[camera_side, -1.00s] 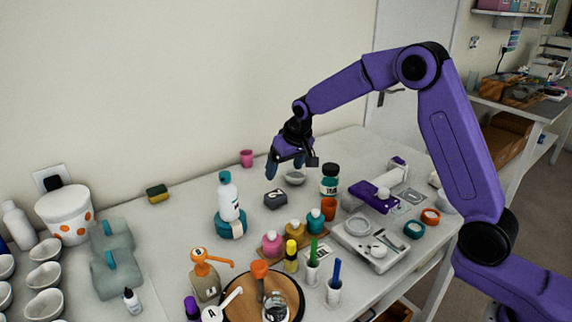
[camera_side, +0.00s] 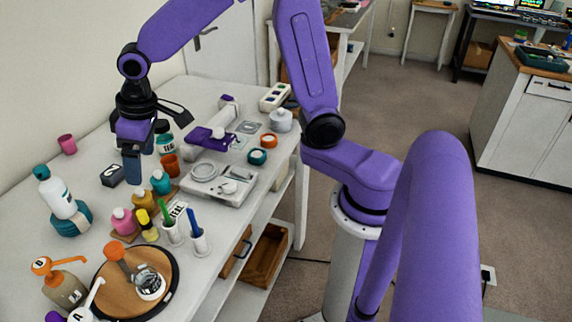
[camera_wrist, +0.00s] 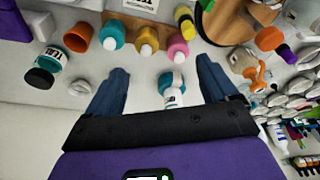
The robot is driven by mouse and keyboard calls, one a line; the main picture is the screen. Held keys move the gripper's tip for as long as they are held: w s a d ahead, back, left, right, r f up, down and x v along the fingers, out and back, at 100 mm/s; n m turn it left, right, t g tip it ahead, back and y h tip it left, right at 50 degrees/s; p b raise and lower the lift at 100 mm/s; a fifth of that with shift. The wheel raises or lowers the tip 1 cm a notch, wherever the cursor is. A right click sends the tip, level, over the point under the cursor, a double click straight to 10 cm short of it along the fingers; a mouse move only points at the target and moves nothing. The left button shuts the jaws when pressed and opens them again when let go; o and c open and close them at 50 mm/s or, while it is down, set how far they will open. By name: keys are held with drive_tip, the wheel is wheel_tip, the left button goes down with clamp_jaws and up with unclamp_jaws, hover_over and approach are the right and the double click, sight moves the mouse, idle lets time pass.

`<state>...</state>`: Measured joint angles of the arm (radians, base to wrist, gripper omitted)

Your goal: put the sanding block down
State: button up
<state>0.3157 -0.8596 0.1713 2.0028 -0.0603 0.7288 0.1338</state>
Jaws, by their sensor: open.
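A dark grey block (camera_side: 112,174) with a pale mark on top, which I take to be the sanding block, lies flat on the white table. It is left of my gripper (camera_side: 141,167) in the side view. My gripper is above the table with its blue fingers apart; one finger overlaps the area just right of the block. In the wrist view, my gripper (camera_wrist: 162,70) is open with nothing held between the fingers. I cannot make out the block in that view.
A white bottle (camera_side: 57,195) in a teal ring stands left of the block. Pink (camera_side: 123,222), yellow (camera_side: 160,182) and teal bottles stand close in front of my gripper. An orange cup (camera_side: 170,164) and a dark-lidded jar (camera_side: 165,140) are to its right. Bare table lies left of the block.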

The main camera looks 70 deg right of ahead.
drive_tip(key=s+d+n+g, duration=0.1)
drive_tip(key=s+d+n, duration=0.2)
drive_tip(key=s, duration=1)
drive_tip(key=s+d+n+g, duration=0.1)
drive_tip(key=s+d+n, duration=0.3)
drive_tip(key=s, duration=1)
drive_tip(key=shift+s+d+f+h, duration=0.3)
drive_tip(key=shift+d+f, duration=0.1)
drive_tip(key=shift+d, duration=0.3)
